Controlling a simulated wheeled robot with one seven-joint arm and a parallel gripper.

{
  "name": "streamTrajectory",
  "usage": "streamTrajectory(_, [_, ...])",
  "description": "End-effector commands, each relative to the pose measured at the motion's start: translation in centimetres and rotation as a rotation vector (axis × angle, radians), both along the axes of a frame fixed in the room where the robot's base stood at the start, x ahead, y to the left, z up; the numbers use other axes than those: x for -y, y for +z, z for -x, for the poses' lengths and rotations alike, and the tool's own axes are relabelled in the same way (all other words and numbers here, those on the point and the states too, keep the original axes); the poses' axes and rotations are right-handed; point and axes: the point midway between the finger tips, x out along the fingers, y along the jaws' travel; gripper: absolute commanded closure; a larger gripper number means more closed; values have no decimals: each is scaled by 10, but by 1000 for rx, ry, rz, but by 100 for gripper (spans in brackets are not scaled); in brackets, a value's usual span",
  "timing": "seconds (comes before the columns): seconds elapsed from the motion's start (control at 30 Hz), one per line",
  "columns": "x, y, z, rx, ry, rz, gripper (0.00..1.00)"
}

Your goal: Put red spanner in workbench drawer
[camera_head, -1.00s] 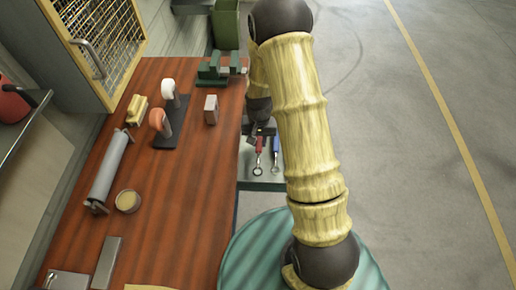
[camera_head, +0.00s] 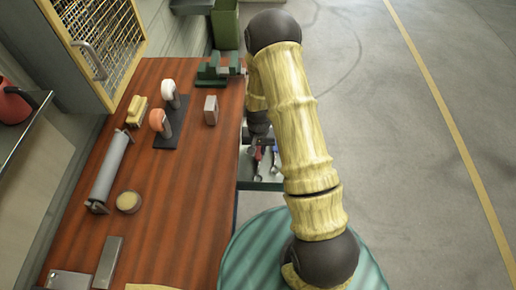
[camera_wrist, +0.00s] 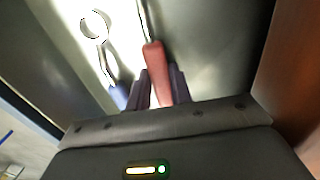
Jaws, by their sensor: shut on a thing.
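The red spanner (camera_head: 259,154) is at the open workbench drawer (camera_head: 262,186), at the right edge of the bench. My gripper (camera_wrist: 157,88) is shut on its red handle (camera_wrist: 155,68), with a dark finger on each side. In the head view my forearm and wrist partly cover the gripper and spanner. A blue-handled spanner (camera_wrist: 108,58) lies just left of the red one in the wrist view, with its bright ring end at the top. I cannot tell whether the red spanner touches the drawer floor.
The wooden bench top (camera_head: 190,200) holds a green vise (camera_head: 213,72), a stand with tape-like rolls (camera_head: 168,120), a grey roller (camera_head: 108,170), a round tin (camera_head: 128,201) and a yellow block (camera_head: 137,109). A mesh-front cabinet (camera_head: 100,45) stands at the back left. The floor right of my arm is clear.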

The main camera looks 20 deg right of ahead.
Motion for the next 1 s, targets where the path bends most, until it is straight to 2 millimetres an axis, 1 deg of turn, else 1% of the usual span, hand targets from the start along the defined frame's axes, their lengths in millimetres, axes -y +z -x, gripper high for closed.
streamTrajectory(0.2, [0,-4,0,0,0,0,100])
streamTrajectory(0.23, [0,-3,0,-1,0,0,73])
streamTrajectory(0.3, [0,-3,0,-1,0,0,59])
streamTrajectory(0.33, [0,-3,0,-1,0,0,57])
streamTrajectory(0.6, [0,-2,0,-1,0,0,57])
streamTrajectory(0.77, [0,5,0,1,0,0,57])
streamTrajectory(0.87, [0,15,-1,1,-1,0,57])
streamTrajectory(1.0, [0,36,-1,4,-1,0,57])
